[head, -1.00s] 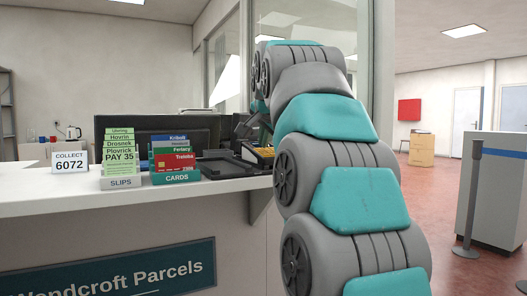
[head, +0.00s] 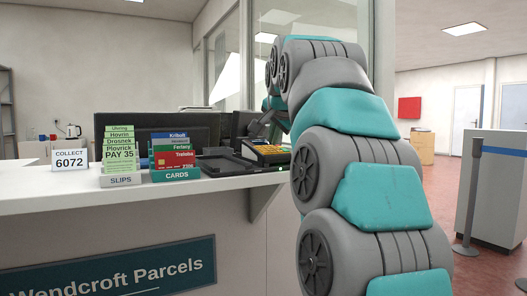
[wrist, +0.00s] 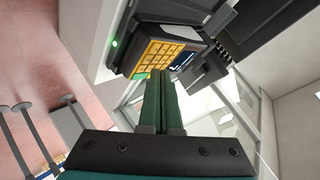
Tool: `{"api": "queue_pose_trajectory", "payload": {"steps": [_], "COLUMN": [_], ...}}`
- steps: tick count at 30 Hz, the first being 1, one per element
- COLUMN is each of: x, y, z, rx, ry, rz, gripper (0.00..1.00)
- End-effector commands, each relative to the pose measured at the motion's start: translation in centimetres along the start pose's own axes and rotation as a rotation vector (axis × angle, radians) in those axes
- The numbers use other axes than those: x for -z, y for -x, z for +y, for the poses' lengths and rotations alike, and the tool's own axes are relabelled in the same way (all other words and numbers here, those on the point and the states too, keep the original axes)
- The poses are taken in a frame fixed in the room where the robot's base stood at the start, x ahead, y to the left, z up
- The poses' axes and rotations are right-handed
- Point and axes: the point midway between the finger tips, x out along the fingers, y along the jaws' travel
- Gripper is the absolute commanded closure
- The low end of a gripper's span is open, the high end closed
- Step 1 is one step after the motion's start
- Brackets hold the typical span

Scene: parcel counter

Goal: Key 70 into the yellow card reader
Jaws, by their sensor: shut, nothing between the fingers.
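The yellow card reader (head: 266,152) sits at the right end of the counter, with yellow keys on a dark body. In the wrist view the card reader (wrist: 160,52) shows its keypad, a small blue-lit screen and a green light beside it. My gripper (wrist: 164,74) is shut and empty, its green fingers together. Its tips show at the keypad's lower edge, close to a green key; I cannot tell whether they touch it. The screen's text is too small to read.
On the counter (head: 60,195) stand a COLLECT 6072 sign (head: 70,160), a green slips holder (head: 120,181) and a cards holder (head: 176,174). A black tray (head: 225,164) lies left of the reader, with a dark monitor behind. A glass partition rises behind.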

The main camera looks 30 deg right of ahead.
Motion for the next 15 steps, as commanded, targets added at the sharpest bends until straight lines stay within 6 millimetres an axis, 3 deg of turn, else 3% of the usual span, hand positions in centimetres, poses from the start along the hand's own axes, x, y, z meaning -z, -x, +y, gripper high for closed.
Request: {"api": "queue_pose_trajectory", "payload": {"steps": [15], "x": [-0.47], "y": [-0.58], "z": [0.35], "rx": [0.001], "ry": [0.0], "rz": [0.0], "gripper": [1.0]}}
